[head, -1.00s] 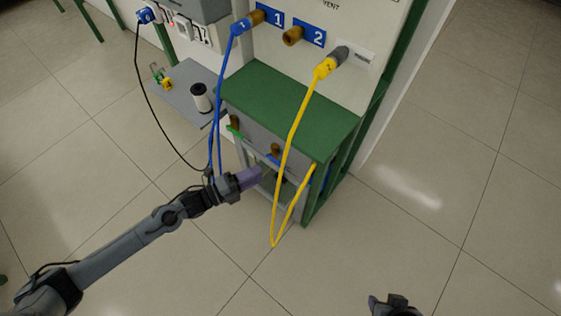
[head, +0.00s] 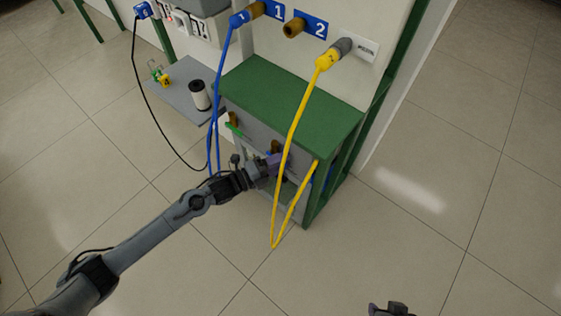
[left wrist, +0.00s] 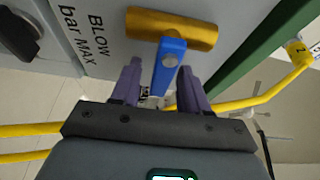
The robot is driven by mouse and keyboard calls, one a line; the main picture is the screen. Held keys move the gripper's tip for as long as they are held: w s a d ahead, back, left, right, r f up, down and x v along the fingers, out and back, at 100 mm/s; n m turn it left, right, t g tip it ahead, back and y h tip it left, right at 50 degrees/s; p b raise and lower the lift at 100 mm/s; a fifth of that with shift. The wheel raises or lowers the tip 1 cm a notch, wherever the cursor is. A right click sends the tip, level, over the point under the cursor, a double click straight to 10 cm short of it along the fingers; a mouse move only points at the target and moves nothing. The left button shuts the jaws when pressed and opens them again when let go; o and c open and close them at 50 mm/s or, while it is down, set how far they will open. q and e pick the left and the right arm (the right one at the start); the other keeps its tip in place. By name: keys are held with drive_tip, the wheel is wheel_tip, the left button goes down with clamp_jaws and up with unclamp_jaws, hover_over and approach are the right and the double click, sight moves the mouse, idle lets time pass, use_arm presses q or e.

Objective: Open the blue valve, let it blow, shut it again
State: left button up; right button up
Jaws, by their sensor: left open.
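The blue valve lever (left wrist: 169,66) hangs from a brass valve body (left wrist: 172,27) on the grey panel in the left wrist view. My left gripper (left wrist: 157,80) is open, with one purple finger on each side of the lever. I cannot tell whether either finger touches it. In the head view my left gripper (head: 274,163) is at the front of the green-topped cabinet, and hides the lever there. The brass body (head: 275,146) shows just above it. My right gripper (head: 388,309) is only partly in view at the bottom edge.
A yellow hose (head: 291,128) hangs just right of my left gripper, and a blue hose (head: 214,120) hangs to its left. A green-handled valve (head: 234,128) sits further left on the cabinet. A grey shelf (head: 177,98) holds a spool (head: 199,95).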

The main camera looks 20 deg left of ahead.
use_arm(q)
drive_tip(key=shift+c, duration=0.4)
clamp_jaws()
